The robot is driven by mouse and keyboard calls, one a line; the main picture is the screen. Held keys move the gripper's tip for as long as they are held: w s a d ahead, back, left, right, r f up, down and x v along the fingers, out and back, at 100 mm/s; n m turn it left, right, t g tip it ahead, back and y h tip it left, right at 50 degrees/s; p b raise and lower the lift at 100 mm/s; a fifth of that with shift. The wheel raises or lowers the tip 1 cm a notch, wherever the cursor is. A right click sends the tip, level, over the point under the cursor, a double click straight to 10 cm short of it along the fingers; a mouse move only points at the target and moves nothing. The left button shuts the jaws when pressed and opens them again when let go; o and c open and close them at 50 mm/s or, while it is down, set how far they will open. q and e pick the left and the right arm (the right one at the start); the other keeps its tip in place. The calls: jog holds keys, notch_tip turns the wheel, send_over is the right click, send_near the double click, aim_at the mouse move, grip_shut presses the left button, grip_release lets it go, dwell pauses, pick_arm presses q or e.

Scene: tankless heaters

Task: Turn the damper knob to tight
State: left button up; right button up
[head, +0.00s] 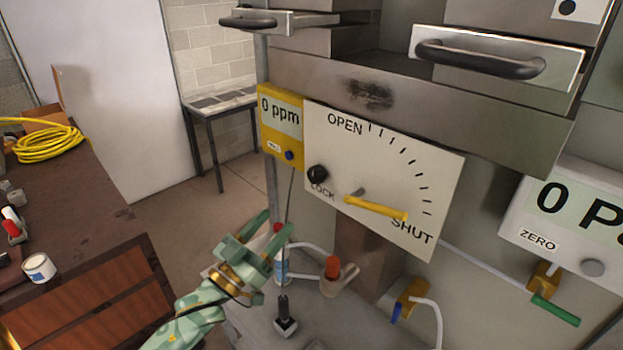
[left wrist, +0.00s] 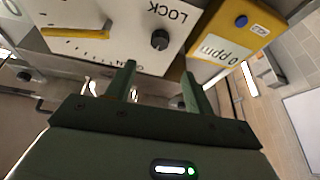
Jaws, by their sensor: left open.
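The black round damper knob (head: 317,173) sits on the white dial plate (head: 440,175), above the word LOCK. A yellow lever (head: 376,207) on the same plate points toward SHUT. In the left wrist view the knob (left wrist: 160,40) shows just beyond the fingertips, with the yellow lever (left wrist: 75,32) to its left. My left gripper (head: 274,223) is open and empty, below and to the left of the knob and apart from it. Its two green fingers (left wrist: 160,72) also show in the wrist view. My right gripper is not in view.
A yellow 0 ppm meter (head: 270,145) adjoins the plate's left edge. Below stand a red-capped bottle (head: 281,262), an orange-topped fitting (head: 332,268) and a black-handled tool (head: 284,312). A workbench (head: 75,215) stands at left.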

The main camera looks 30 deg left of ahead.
aim_at(313, 179)
pick_arm(q)
jog(key=p+x, duration=0.2)
jog(key=x, duration=0.9)
jog(key=shift+w+d, duration=0.15)
jog(key=shift+w, duration=0.1)
jog(key=shift+w+d+r, duration=0.1)
jog(key=shift+w+d, duration=0.05)
jog(key=shift+w, duration=0.35)
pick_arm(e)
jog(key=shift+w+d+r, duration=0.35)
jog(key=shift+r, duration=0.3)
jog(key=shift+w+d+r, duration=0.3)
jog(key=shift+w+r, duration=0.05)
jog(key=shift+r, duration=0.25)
pick_arm(q)
jog(key=shift+s, duration=0.1)
jog(key=c, duration=1)
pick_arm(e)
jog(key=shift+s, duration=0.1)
